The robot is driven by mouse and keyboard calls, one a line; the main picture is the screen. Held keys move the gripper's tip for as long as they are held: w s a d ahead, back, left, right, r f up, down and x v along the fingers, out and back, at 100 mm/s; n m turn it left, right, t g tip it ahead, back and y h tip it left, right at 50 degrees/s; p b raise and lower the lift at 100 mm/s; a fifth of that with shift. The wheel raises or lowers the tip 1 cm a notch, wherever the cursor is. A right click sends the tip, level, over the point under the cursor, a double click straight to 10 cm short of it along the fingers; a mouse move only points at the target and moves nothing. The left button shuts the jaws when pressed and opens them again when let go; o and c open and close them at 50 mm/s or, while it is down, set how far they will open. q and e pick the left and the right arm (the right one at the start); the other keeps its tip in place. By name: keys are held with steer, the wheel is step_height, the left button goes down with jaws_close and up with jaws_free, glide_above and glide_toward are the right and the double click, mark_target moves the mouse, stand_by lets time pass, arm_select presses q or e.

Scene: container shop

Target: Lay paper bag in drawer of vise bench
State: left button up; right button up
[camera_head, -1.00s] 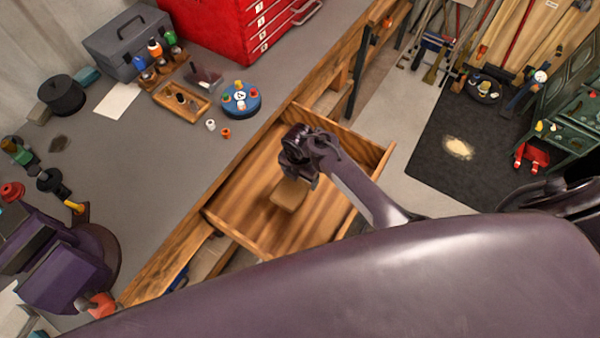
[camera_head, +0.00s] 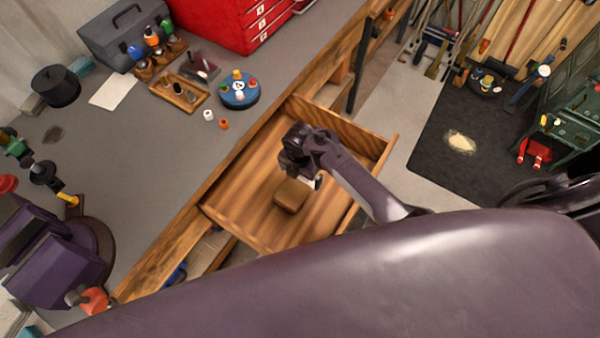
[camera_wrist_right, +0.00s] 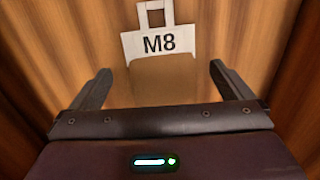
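The paper bag (camera_head: 292,195) is a small brown bag lying in the open wooden drawer (camera_head: 245,210) of the vise bench. In the right wrist view the bag (camera_wrist_right: 165,78) shows a white top with "M8" on it and a white handle loop. My right gripper (camera_head: 308,178) is over the drawer, just above the bag. In the right wrist view its two fingers (camera_wrist_right: 160,82) are wide apart, one on each side of the bag, with gaps between. The purple vise (camera_head: 60,265) stands on the bench at the left. My left gripper is not in view.
The grey bench top (camera_head: 130,160) holds a wooden tray (camera_head: 180,95), a blue round dish (camera_head: 239,92), a grey toolbox (camera_head: 125,35) and a red drawer cabinet (camera_head: 225,22). The drawer's wooden walls surround my right gripper. A dark mat (camera_head: 440,165) lies on the floor at right.

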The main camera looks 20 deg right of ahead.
step_height(320, 180, up, 8)
stand_by(0.6)
steer(key=shift+f, duration=0.1)
stand_by(0.4)
